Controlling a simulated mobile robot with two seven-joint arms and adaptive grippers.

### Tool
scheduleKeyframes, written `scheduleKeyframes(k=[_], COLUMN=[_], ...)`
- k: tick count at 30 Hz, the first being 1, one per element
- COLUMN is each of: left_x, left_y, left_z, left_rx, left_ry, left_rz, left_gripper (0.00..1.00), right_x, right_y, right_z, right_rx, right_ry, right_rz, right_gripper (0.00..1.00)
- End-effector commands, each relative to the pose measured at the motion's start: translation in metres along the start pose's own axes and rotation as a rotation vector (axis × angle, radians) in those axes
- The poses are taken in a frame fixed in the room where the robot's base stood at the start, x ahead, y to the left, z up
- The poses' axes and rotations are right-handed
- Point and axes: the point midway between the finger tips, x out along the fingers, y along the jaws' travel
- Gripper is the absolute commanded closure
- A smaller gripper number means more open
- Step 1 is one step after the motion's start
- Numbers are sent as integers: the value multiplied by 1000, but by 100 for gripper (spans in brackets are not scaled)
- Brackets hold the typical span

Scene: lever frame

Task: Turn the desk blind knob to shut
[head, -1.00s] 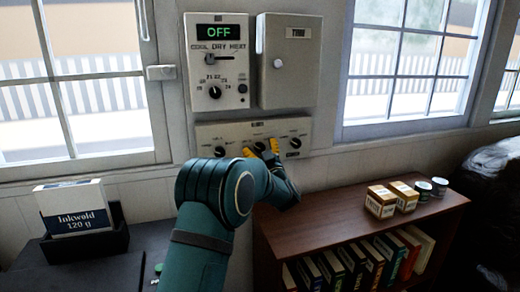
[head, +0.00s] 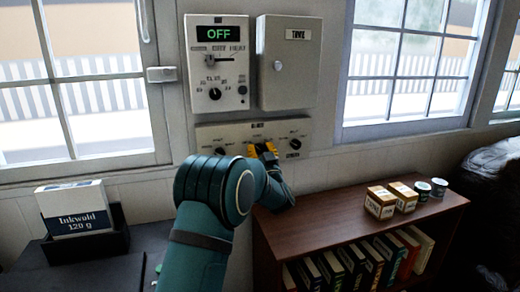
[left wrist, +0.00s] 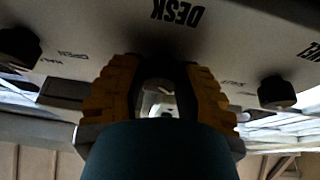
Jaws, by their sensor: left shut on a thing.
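The blind panel (head: 230,133) is a pale box on the wall with a row of knobs. My left gripper (head: 262,149) is at its middle knob, with yellow fingertips against the panel front. In the left wrist view the word DESK appears upside down on the panel (left wrist: 215,30), right by the gripper (left wrist: 160,85). The gripper is shut on the desk knob, which the fingers hide, so its pointer cannot be read. The left knob (head: 220,151) and right knob (head: 296,143) stand free on either side. My right gripper is not in view.
Above the panel are a thermostat unit (head: 217,75) reading OFF and a closed grey box (head: 290,85). A brown bookshelf (head: 330,212) with small boxes and tins stands below right. A paper box (head: 75,208) sits at lower left. Windows flank the wall units.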

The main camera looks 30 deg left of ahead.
Motion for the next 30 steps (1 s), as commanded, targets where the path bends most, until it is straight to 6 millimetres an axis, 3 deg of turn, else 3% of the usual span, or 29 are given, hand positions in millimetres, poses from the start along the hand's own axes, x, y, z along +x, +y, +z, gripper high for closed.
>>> scheduleKeyframes(k=[30], left_x=[2], left_y=[1], left_z=[-5], left_rx=[891], left_ry=[-24], left_rz=[360], left_gripper=[100], right_x=[-49], right_y=[-18], right_z=[-2], right_rx=[6], right_ry=[-7], right_rz=[0], right_gripper=[53])
